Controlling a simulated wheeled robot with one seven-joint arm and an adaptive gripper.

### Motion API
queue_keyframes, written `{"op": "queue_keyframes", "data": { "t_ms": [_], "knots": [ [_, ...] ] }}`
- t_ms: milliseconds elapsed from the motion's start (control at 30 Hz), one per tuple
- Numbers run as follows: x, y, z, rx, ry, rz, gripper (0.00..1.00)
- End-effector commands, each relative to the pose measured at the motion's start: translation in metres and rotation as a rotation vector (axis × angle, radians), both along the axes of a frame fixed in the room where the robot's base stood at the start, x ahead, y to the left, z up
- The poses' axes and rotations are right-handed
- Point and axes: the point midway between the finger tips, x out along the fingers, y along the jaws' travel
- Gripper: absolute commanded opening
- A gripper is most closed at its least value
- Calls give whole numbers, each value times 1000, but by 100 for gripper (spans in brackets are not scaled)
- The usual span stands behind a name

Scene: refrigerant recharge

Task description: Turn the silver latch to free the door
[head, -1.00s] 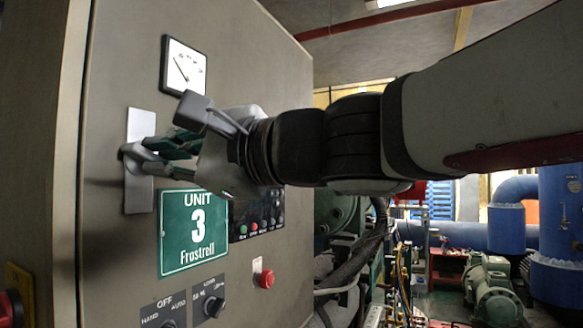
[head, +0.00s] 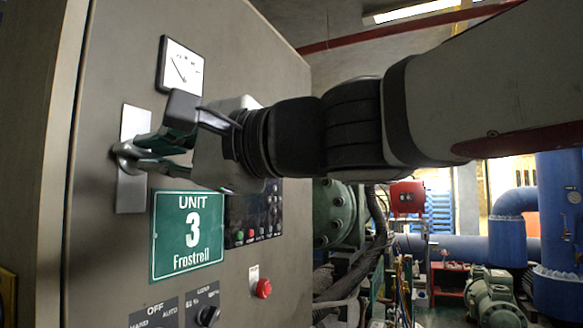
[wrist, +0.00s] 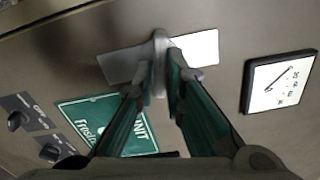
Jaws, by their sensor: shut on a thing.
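The silver latch (head: 124,150) sits on a pale metal plate (head: 131,194) on the grey cabinet door (head: 110,75). In the wrist view the latch (wrist: 159,50) stands out across the plate (wrist: 120,66), between the two green-lined fingers. My gripper (head: 142,152) is shut on the latch from the right; it shows in the wrist view (wrist: 160,75) too. The fingers partly hide the latch in the head view.
A gauge (head: 181,66) is above the latch, and a green "Unit 3" sign (head: 188,235) is below. Knobs (head: 207,315) and a red button (head: 263,288) are lower on the door. Pipes and machinery (head: 492,298) stand at the right.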

Motion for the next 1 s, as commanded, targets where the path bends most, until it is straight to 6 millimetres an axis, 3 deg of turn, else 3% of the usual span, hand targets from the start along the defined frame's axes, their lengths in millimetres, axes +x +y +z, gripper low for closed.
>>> {"op": "queue_keyframes", "data": {
  "t_ms": [500, 533, 600, 1000],
  "knots": [
    [1, -2, 5, -48, -144, -6, 0],
    [1, -2, 5, -47, -141, -6, 18],
    [0, -2, 5, -48, -139, -6, 28],
    [-3, -8, 2, -52, -135, -2, 28]
  ]
}}
